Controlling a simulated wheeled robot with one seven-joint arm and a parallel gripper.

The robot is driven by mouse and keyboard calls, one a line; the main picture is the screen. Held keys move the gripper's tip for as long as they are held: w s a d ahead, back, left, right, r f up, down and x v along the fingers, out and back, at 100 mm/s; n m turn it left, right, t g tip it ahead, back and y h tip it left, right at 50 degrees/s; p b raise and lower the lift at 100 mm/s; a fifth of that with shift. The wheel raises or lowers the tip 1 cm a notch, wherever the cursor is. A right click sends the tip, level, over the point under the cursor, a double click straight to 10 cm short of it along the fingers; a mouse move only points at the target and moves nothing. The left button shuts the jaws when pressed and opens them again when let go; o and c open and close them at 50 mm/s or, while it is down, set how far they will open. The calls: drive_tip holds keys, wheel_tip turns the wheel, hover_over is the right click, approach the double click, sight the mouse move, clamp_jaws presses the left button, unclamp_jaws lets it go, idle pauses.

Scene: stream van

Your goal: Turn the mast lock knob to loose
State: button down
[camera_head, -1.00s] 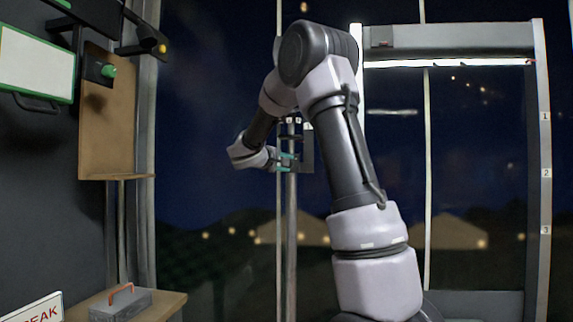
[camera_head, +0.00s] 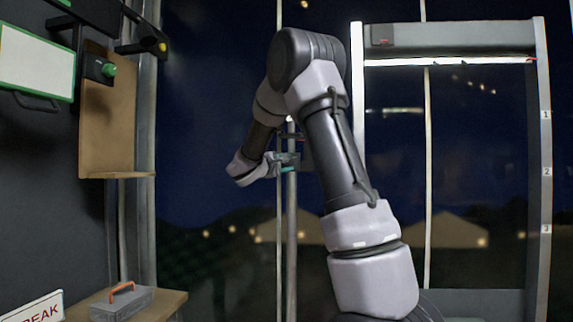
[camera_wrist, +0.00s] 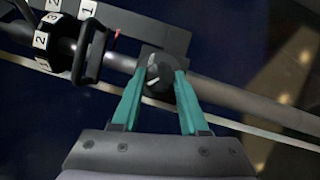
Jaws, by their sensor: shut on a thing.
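The mast lock knob (camera_wrist: 160,72) is a dark round knob with pale marks on its face, on a dark block at the mast. In the wrist view the two teal fingers of my gripper (camera_wrist: 160,82) are shut on it, one on each side. The mast (camera_wrist: 235,97) is a grey pole running diagonally behind the knob. In the head view my gripper (camera_head: 287,163) is at the mast pole (camera_head: 291,235); the knob itself is too small or hidden there to tell. The knob's setting cannot be read.
A dark collar with white number tags (camera_wrist: 40,40) and a black loop handle (camera_wrist: 90,50) sit on the mast left of the knob. A grey toolbox (camera_head: 122,303) rests on a wooden shelf at lower left. A tall frame (camera_head: 540,170) stands at right.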

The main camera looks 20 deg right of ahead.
drive_tip(key=shift+f, duration=0.1)
drive_tip(key=shift+c, duration=2.1)
unclamp_jaws()
drive_tip(key=shift+a, duration=0.1)
drive_tip(key=r+v, duration=0.1)
drive_tip(key=v, duration=0.9)
drive_tip(key=shift+s+a+f, duration=0.25)
drive_tip(key=shift+s+f, duration=0.05)
drive_tip(key=shift+f, duration=0.15)
